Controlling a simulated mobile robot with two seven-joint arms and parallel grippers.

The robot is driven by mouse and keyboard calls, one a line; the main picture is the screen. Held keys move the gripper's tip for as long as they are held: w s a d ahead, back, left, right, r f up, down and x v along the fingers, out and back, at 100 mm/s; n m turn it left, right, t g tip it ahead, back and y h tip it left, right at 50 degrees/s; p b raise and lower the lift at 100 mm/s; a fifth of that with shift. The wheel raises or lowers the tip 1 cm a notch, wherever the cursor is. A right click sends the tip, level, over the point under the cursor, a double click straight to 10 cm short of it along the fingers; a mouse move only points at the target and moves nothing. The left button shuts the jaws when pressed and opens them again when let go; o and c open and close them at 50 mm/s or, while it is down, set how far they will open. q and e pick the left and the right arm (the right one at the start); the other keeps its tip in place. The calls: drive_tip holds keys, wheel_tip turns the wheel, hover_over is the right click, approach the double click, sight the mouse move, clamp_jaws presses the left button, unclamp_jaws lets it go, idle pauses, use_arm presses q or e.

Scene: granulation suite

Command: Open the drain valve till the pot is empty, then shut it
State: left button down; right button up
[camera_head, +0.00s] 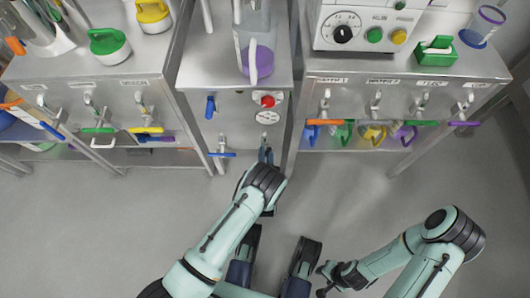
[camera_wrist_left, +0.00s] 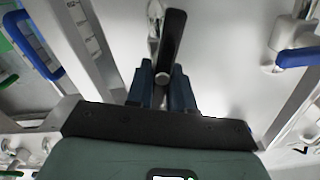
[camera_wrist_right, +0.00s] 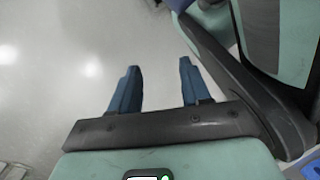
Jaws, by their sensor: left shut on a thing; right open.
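My left gripper (camera_head: 266,153) reaches the front of the middle cabinet (camera_head: 238,103), low on its right side. In the left wrist view, its blue fingers (camera_wrist_left: 162,78) are shut on a black lever handle (camera_wrist_left: 174,40) next to a metal fitting. In the head view the arm and gripper mostly hide this handle. Whether it is the drain valve's lever, and whether that is open, I cannot tell. No liquid level shows. My right gripper (camera_wrist_right: 155,82) is open and empty over the floor; it also shows in the head view (camera_head: 322,276).
A blue-handled tap (camera_head: 222,154) sits left of my left gripper. A red button (camera_head: 267,101) and a blue lever (camera_head: 210,107) are above. Side benches carry several coloured taps, and a control box (camera_head: 365,28) stands on the right bench. The floor (camera_head: 360,205) between is clear.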

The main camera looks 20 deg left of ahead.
use_arm(q)
drive_tip(key=m, duration=0.3)
drive_tip(key=shift+w+d, duration=0.1)
drive_tip(key=shift+d, duration=0.05)
drive_tip(key=m, duration=0.3)
drive_tip(key=shift+w+d+f+m, duration=0.1)
drive_tip(key=shift+m, duration=0.2)
drive_tip(key=m, duration=0.3)
drive_tip(key=shift+d+f+m, duration=0.1)
drive_tip(key=shift+f+m, duration=0.05)
drive_tip(key=shift+m, duration=0.15)
drive_tip(key=shift+f+m+b, duration=0.15)
drive_tip(key=shift+m+b, duration=0.45)
drive_tip(key=shift+m, duration=1.3)
use_arm(e)
drive_tip(key=shift+s+d+f+g, duration=0.15)
drive_tip(key=shift+s+f, duration=0.1)
drive_tip(key=shift+s, duration=0.25)
drive_tip(key=shift+s+a+f+g, duration=0.1)
drive_tip(key=shift+s+f+g, duration=0.1)
drive_tip(key=shift+s, duration=0.35)
use_arm(q)
drive_tip(key=c, duration=1)
unclamp_jaws()
drive_tip(key=shift+f, duration=0.1)
use_arm(e)
drive_tip(key=shift+s+d, duration=0.1)
